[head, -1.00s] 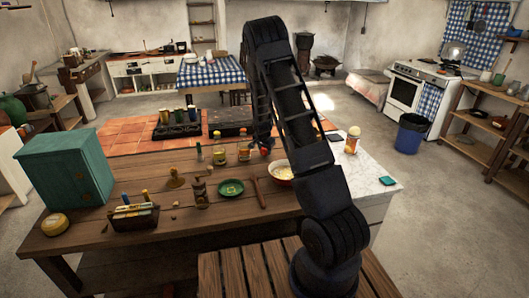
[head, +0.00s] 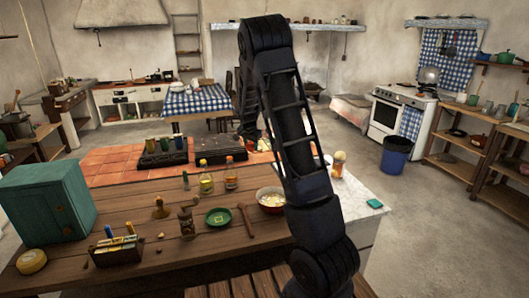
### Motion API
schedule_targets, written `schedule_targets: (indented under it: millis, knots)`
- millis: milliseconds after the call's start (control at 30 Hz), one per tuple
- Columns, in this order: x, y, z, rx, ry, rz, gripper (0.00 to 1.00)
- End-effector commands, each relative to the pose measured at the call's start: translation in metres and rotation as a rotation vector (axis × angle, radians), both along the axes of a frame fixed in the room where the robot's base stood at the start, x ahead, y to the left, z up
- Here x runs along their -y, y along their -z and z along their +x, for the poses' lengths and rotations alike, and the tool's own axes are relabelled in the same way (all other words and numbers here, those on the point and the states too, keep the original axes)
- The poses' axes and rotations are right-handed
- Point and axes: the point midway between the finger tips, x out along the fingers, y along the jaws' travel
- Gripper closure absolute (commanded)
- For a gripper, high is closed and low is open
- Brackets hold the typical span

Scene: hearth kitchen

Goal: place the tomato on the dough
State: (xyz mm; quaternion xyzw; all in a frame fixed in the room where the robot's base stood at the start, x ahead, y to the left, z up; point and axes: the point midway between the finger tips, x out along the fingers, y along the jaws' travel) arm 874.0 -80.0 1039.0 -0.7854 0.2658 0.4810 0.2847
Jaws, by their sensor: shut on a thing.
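My arm rises in the middle of the head view and bends down at the back. My gripper (head: 250,140) is at its far end, small and partly hidden by the arm. It is shut on a small red thing, seemingly the tomato (head: 250,146), above the far part of the table. I cannot make out the fingers clearly. A bowl with a red rim (head: 270,199) stands on the table left of my arm and holds something pale. I cannot tell whether this is the dough. No other dough is clearly seen; my arm hides part of the table.
Two bottles (head: 206,184) stand left of the bowl. A green plate (head: 218,216), a jar (head: 187,222), a wooden box (head: 117,250) and a teal cabinet (head: 45,202) are nearer or further left. Dark trays (head: 219,149) lie at the back. A white slab (head: 350,195) is right of my arm.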

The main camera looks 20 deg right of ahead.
Motion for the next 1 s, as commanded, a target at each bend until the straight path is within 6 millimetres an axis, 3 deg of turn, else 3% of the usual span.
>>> schedule_targets:
  millis: [167, 267, 367, 667, 1000]
  knots:
    - [0.005, -0.007, 0.001, 0.001, 0.005, 0.000, 0.79]
    - [0.020, -0.012, 0.005, 0.002, 0.026, -0.001, 0.79]
    - [0.050, -0.021, 0.010, 0.003, 0.066, -0.002, 0.79]
    - [0.175, -0.061, 0.015, 0.003, 0.222, -0.003, 0.79]
    - [0.315, -0.108, -0.008, 0.003, 0.391, -0.004, 0.79]
